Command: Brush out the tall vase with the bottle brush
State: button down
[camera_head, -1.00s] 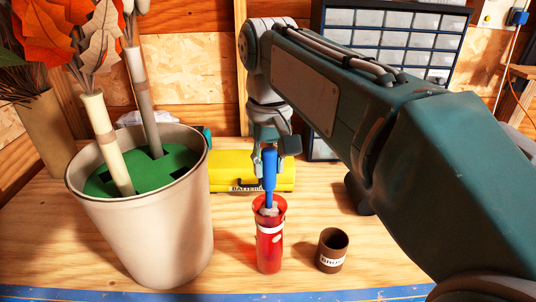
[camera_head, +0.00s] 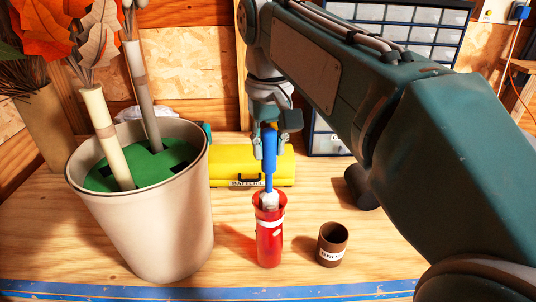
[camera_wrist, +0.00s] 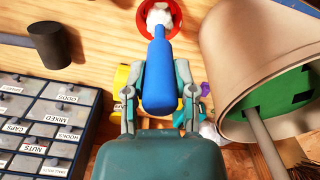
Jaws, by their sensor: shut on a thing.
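The tall red vase (camera_head: 269,240) with white bands stands upright on the wooden bench in the head view. Its red rim (camera_wrist: 176,10) shows at the top of the wrist view. The bottle brush has a blue handle (camera_head: 270,150) and a whitish head (camera_head: 270,200). My gripper (camera_head: 270,138) is shut on the blue handle above the vase. The brush hangs nearly upright, its head at the vase mouth. The lower part of the head is hidden inside the vase. In the wrist view, the handle (camera_wrist: 160,75) lies between my fingers.
A dark brown labelled cup (camera_head: 332,245) stands right of the vase. A large cream bucket (camera_head: 160,230) with a green insert and tall stems stands left. A yellow battery box (camera_head: 225,168) lies behind. A drawer cabinet (camera_head: 410,40) and a dark mallet-like object (camera_wrist: 48,45) are at the right rear.

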aim_at(269, 162)
jog(key=shift+r, duration=0.5)
jog(key=shift+f, duration=0.15)
jog(key=shift+f, duration=2.1)
jog(key=shift+r, duration=2.25)
jog(key=shift+f, duration=2.25)
